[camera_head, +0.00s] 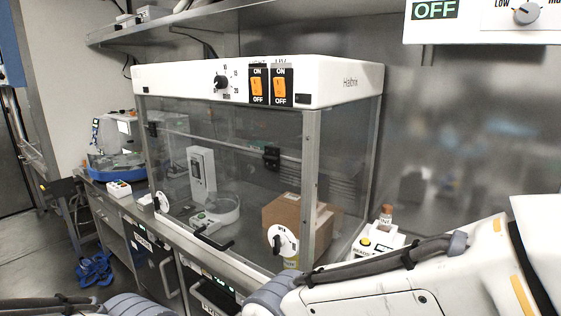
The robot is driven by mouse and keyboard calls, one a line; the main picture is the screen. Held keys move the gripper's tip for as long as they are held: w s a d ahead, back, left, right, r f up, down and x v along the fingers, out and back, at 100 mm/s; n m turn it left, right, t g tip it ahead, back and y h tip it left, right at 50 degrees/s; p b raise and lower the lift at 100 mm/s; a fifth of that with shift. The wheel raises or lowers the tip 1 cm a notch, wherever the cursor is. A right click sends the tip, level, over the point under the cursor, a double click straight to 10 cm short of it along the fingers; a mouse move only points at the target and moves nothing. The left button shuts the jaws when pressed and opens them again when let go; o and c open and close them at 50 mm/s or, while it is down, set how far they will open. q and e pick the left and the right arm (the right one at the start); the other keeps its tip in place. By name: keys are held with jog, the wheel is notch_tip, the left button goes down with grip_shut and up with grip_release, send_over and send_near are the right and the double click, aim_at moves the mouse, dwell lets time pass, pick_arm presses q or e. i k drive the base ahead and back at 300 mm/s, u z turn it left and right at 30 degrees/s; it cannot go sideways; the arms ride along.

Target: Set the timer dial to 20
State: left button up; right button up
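The timer dial (221,82) is a small round black knob on the white top panel of a clear-walled cabinet (330,82). Printed numbers run around the dial, with 10 above it, 15 at its upper right and 20 at its lower right. The dial is too small to tell where it points. Two orange ON/OFF switches (257,86) (279,87) sit just right of it. My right arm crosses the lower right and my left arm shows at the bottom left. Neither gripper is in view, and nothing touches the dial.
The cabinet holds a cardboard box (283,214) and a white instrument (201,172). A black handle (213,238) is on its front. A small white device (378,239) stands right of it. A white panel with a knob (526,13) hangs at upper right. The space before the dial is clear.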

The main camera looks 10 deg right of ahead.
aim_at(220, 82)
jog(key=k, duration=0.45)
jog(key=z, duration=0.95)
jog(key=i, duration=0.65)
jog(key=u, duration=2.15)
